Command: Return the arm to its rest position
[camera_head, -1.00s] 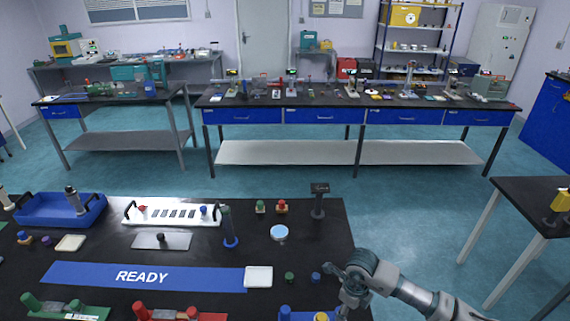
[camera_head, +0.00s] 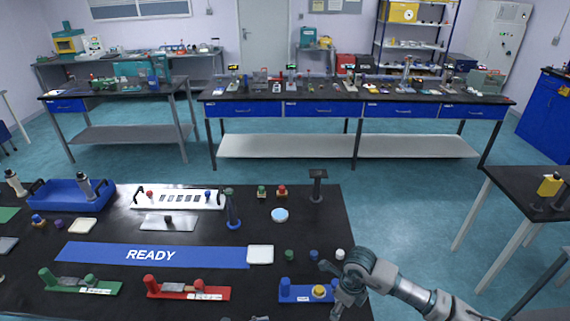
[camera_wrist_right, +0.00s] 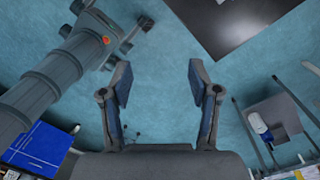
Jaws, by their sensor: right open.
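My right arm enters from the lower right in the head view and its gripper (camera_head: 340,292) is over the right front corner of the black bench (camera_head: 130,228), next to the blue fixture (camera_head: 293,291) with a yellow knob. In the head view its fingers are small and partly hidden by the wrist. In the right wrist view the gripper (camera_wrist_right: 160,78) has its two fingers wide apart with nothing between them, teal floor behind. My left gripper is not seen in the head view.
Small green, blue and white caps (camera_head: 340,254) stand just beyond the gripper. A white dish (camera_head: 260,254), a READY strip (camera_head: 90,251), a red fixture (camera_head: 190,292) and a blue tray (camera_head: 68,200) are on the bench. Open floor (camera_head: 410,215) lies right of it.

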